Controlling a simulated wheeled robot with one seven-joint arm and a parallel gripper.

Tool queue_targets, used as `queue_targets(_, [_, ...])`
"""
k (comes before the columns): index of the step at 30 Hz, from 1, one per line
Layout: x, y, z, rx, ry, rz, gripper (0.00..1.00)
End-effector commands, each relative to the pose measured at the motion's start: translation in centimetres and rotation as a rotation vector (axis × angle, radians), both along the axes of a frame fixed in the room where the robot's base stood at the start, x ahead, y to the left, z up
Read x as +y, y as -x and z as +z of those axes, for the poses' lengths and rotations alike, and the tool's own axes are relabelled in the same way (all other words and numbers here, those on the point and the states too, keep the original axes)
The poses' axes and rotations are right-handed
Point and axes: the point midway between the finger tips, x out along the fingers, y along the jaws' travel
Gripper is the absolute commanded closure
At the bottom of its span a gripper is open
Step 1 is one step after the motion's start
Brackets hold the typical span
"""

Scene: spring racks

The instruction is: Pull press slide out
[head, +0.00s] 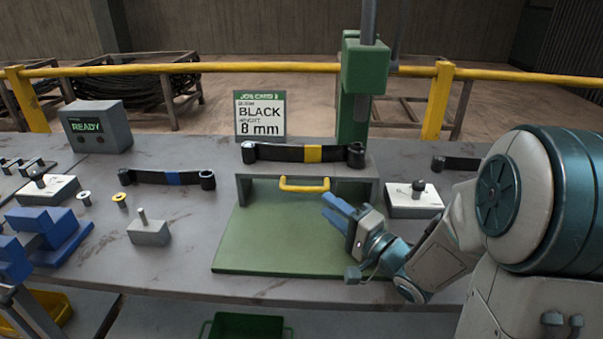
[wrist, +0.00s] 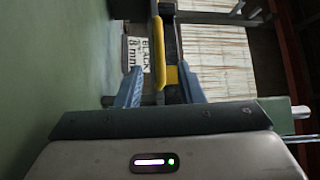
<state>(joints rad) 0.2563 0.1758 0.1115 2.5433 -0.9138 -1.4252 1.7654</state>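The press slide is a grey bridge-like block (head: 364,189) over a green plate (head: 300,240), with a yellow handle (head: 304,186) on its front. A dark leaf spring with a yellow band (head: 313,153) lies on top of it. My gripper (head: 336,210) is in front of the handle and a little to its right, above the green plate, apart from the handle. In the wrist view my gripper (wrist: 160,88) has its two blue fingers spread, and the yellow handle (wrist: 158,45) shows ahead, between their lines. Nothing is held.
A job card (head: 259,115) reading BLACK 8 mm stands behind, beside a green press column (head: 353,120). A white block with a knob (head: 414,200) is close to the right of my gripper. A blue-banded spring (head: 172,178) and a small grey block (head: 148,232) lie left.

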Motion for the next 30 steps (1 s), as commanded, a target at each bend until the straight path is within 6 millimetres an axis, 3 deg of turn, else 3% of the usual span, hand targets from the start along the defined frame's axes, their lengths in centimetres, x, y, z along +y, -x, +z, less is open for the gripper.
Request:
queue_targets(5, [1.2, -1.1, 0.6, 0.005, 0.000, 0.002, 0.66])
queue_targets(12, [4.6, -4.6, 0.8, -0.001, 0.001, 0.003, 0.66])
queue_targets(18, [6.3, -6.5, 1.1, -0.001, 0.001, 0.001, 0.66])
queue_targets(30, [6.9, -7.1, 1.2, 0.000, 0.001, -0.001, 0.66])
